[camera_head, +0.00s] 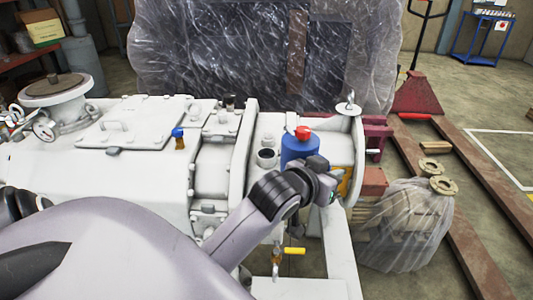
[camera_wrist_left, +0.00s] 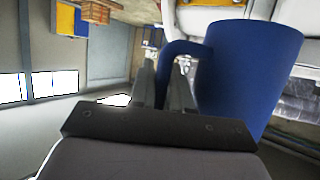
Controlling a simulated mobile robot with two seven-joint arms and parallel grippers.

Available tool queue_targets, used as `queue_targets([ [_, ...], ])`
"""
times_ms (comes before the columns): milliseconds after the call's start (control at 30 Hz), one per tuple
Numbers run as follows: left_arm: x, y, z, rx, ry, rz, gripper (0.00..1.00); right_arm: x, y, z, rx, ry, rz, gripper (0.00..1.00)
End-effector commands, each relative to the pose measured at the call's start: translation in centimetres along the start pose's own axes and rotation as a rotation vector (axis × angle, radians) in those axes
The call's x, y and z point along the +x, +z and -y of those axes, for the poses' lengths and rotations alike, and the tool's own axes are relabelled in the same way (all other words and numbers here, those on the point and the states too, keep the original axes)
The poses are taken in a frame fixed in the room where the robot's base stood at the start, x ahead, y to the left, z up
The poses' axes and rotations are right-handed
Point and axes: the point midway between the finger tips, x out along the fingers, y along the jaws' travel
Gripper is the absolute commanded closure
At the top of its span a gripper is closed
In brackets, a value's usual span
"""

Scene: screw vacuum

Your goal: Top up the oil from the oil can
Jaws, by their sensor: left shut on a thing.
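The blue oil can (camera_head: 298,150) with a red cap (camera_head: 303,132) looks upright in the head view, at the right end of the white vacuum pump (camera_head: 150,165). My left gripper (camera_wrist_left: 168,88) is shut on the can's handle (camera_wrist_left: 186,48), with the blue can body (camera_wrist_left: 250,75) beside the fingers in the left wrist view. In the head view my wrist hides the can's lower part and the fingers. A round dark opening (camera_head: 266,154) on the pump is just left of the can. I cannot tell whether the can touches the pump. My right gripper is not in view.
A lifting eye (camera_head: 349,105) stands right of the can. A blue-topped fitting (camera_head: 178,134) is on the pump's top. A yellow-handled valve (camera_head: 294,250) is at the front. A plastic-wrapped bundle (camera_head: 405,225) stands on the floor to the right.

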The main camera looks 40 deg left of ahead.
Motion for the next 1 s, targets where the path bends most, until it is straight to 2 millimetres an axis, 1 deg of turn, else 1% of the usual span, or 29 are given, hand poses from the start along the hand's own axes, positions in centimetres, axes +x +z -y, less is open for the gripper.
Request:
queue_targets([
  [33,-0.3,-0.8,0.0,0.003,-0.001,-0.005,1.00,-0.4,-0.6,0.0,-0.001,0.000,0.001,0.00],
  [200,-1.0,-2.5,0.0,0.003,-0.001,-0.005,1.00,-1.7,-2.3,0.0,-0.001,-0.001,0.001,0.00],
  [400,-1.8,-4.3,0.0,0.002,-0.002,-0.003,1.00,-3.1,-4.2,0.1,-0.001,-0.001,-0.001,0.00],
  [500,-2.0,-4.8,0.0,0.002,-0.002,-0.003,1.00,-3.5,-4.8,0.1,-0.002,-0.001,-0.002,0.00],
  [567,-2.0,-4.7,-0.1,0.002,-0.001,-0.003,1.00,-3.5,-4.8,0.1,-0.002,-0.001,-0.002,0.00],
  [667,-2.3,-4.0,-0.3,0.003,0.003,-0.002,1.00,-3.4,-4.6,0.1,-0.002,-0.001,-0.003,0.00],
  [767,-3.4,-2.9,-1.1,0.005,0.013,0.001,1.00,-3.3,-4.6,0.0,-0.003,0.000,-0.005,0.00],
  [900,-5.5,-1.1,-2.0,0.011,0.023,0.001,1.00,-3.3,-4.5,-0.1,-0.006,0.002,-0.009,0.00],
  [1000,-7.0,-0.2,-2.6,0.012,0.027,0.000,1.00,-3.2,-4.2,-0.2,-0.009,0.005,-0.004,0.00],
])
